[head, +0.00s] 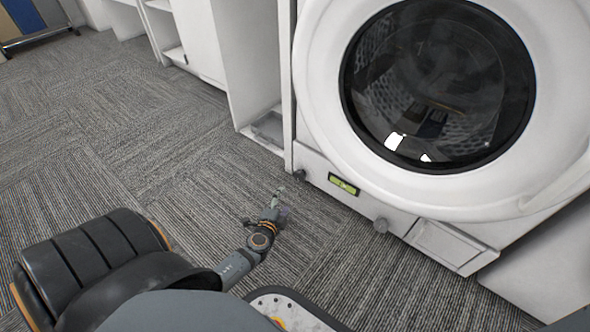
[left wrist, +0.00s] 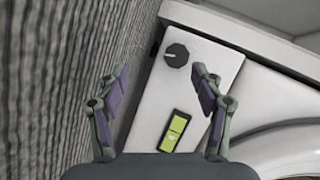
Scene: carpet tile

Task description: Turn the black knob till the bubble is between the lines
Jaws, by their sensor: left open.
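The black knob (head: 299,175) sits low on the front left corner of the white washing machine. In the left wrist view the knob (left wrist: 177,55) is round and dark with a pale pointer mark. A yellow-green level vial (head: 343,184) in a dark frame is beside it on the same panel, and shows in the left wrist view too (left wrist: 174,131). The bubble's place against the lines is too small to tell. My left gripper (head: 280,203) is open and empty, short of the knob and not touching it. Its fingers (left wrist: 160,72) point toward the knob. My right gripper is out of view.
The washing machine (head: 325,160) has a round glass door above the panel. White cabinets (head: 250,70) stand left of the machine. The carpet (head: 130,140) on the left is clear.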

